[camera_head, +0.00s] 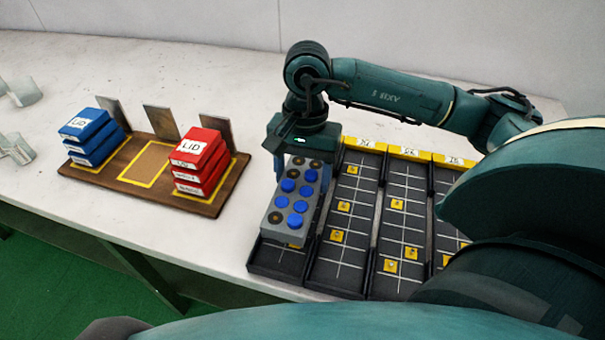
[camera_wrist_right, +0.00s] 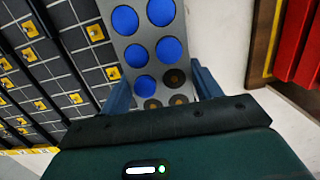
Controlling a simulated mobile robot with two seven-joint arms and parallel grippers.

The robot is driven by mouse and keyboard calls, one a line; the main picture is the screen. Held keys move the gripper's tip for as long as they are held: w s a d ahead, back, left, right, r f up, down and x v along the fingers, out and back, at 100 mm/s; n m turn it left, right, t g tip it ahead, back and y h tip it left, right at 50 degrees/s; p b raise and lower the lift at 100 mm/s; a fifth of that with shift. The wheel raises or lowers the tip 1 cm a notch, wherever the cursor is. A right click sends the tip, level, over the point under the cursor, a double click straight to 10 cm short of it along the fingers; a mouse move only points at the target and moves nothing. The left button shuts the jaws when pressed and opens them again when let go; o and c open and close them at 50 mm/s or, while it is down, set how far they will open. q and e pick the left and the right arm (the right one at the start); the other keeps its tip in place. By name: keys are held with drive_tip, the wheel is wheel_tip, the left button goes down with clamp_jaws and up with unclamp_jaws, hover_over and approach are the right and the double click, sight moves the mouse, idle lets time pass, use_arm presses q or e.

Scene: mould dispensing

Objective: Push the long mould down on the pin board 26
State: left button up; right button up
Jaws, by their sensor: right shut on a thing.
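The long grey mould (camera_head: 290,205) has two rows of round cavities, most filled blue and several dark with a small centre mark. My right gripper (camera_head: 300,178) is shut on its far end, one finger on each long side. The right wrist view shows the mould (camera_wrist_right: 152,48) between the fingers of the gripper (camera_wrist_right: 163,88). The mould is over the leftmost black pin board (camera_head: 283,262) and hides most of it. I cannot tell whether it is seated or just above. That board's label is hidden and the other labels are too small to read. My left gripper is not in view.
More black pin boards (camera_head: 352,222) with white grids and yellow pin squares lie close on the right. A wooden rack (camera_head: 125,190) holds blue lid boxes (camera_head: 93,137) and red lid boxes (camera_head: 200,163) at left. White table (camera_head: 215,240) is clear between.

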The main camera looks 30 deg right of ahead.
sight(301, 178)
drive_tip(key=shift+r+p, duration=1.15)
drive_tip(key=shift+r, duration=1.25)
